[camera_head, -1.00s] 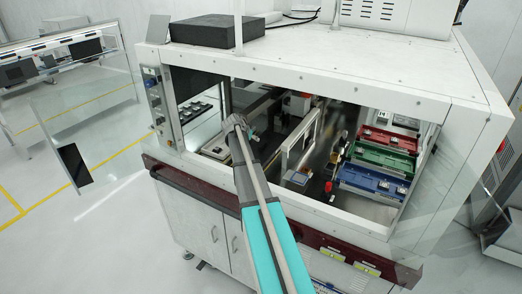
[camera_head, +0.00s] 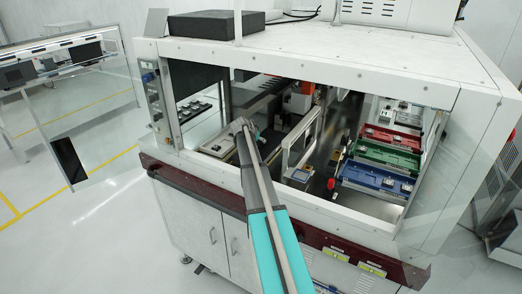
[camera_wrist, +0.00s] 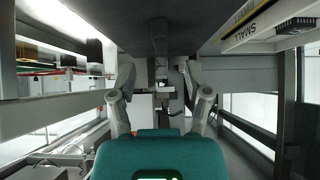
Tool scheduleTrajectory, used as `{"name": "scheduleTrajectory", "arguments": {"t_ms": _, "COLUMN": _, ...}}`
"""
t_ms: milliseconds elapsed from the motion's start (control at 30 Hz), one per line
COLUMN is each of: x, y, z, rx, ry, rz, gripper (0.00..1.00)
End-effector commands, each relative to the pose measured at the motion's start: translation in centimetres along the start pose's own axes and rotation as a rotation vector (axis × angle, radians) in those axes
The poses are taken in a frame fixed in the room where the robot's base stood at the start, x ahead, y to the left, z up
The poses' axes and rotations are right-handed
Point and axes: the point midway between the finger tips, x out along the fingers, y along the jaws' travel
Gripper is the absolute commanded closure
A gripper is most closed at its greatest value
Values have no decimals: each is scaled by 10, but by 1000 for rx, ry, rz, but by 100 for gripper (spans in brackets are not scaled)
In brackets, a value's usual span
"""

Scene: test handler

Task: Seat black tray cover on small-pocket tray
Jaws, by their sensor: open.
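My gripper (camera_wrist: 162,90) is open in the wrist view, with nothing between its two fingers. In the head view my arm reaches through the machine's front opening, and my gripper (camera_head: 245,130) is just inside it, small and partly hidden by the arm. A shelf edge marked SMALL (camera_wrist: 258,28) shows at the upper right of the wrist view, with a dark ridged piece (camera_wrist: 297,25) beside it. I cannot tell whether that piece is the black tray cover. I cannot identify the small-pocket tray for certain in either view.
Red (camera_head: 392,137), green (camera_head: 385,155) and blue (camera_head: 376,180) trays stand at the opening's right side. A pale upright frame (camera_head: 300,142) stands mid-opening. An orange and white mechanism (camera_head: 301,95) is behind it. A black block (camera_head: 215,23) lies on the machine top.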

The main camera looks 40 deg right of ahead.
Motion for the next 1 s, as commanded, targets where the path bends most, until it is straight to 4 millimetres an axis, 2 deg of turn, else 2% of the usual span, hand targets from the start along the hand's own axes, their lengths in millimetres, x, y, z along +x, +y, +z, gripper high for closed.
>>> {"name": "scheduleTrajectory", "arguments": {"t_ms": 467, "x": 5, "y": 0, "z": 0, "rx": 0, "ry": 0, "rz": 0, "gripper": 37}}
{"name": "scheduleTrajectory", "arguments": {"t_ms": 1000, "x": 50, "y": 1, "z": 0, "rx": 0, "ry": 0, "rz": 0, "gripper": 37}}
